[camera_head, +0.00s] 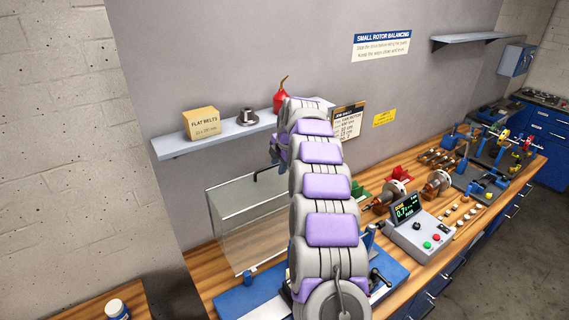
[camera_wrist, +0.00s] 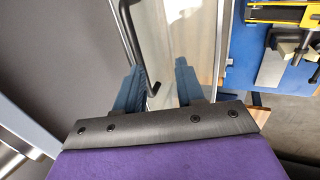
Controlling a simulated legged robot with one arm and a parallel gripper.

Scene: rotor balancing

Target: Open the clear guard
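The clear guard (camera_head: 243,226) is a see-through box with a pale metal frame, standing at the left end of the bench in the head view. Its black handle (camera_head: 268,171) shows at the top, and my arm hides the right part of the guard. In the wrist view the clear panel (camera_wrist: 175,35) fills the upper middle. The black bar handle (camera_wrist: 136,38) runs down it, its bent lower end between my fingers. My gripper (camera_wrist: 158,70) is open, its two blue-grey fingers apart. Contact with the handle cannot be told. My arm hides the gripper in the head view.
Right of my arm stand rotors (camera_head: 390,193) and a display box (camera_head: 417,228). A blue base plate (camera_head: 250,296) lies at the front.

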